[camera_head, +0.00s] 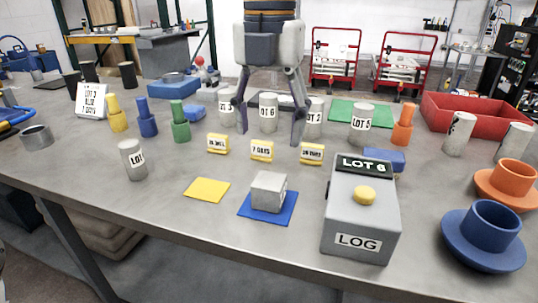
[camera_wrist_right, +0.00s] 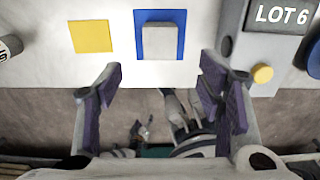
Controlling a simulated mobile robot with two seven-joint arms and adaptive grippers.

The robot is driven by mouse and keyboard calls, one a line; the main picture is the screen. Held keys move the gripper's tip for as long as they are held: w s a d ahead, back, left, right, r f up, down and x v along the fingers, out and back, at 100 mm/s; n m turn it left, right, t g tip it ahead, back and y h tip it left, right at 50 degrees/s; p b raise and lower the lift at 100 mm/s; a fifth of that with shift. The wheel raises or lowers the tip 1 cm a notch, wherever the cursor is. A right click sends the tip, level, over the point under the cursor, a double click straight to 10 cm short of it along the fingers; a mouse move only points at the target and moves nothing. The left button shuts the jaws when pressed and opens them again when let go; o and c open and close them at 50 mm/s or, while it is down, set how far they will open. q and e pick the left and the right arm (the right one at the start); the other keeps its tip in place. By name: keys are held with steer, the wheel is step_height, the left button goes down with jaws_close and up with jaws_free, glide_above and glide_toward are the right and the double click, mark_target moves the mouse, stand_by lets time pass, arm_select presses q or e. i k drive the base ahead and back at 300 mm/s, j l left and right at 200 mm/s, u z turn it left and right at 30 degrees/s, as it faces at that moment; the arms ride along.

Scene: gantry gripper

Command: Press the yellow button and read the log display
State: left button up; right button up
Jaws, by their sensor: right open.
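The grey log box (camera_head: 345,225) stands at the front right of the table with a LOG label on its front. Its round yellow button (camera_head: 364,195) sits on top, behind it the dark display (camera_head: 365,166). In the right wrist view the display (camera_wrist_right: 283,14) reads LOT 6, and the button (camera_wrist_right: 262,74) shows just right of my fingers. My left gripper is not in view.
A grey cube (camera_head: 268,191) sits on a blue square (camera_head: 256,210) left of the box, with a yellow square (camera_head: 207,190) farther left. An orange cup (camera_head: 513,180) and a blue cup (camera_head: 492,228) stand right. Labelled cylinders, yellow tags and coloured pegs stand behind.

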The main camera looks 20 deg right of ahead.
mark_target(363, 194)
steer(key=k, duration=1)
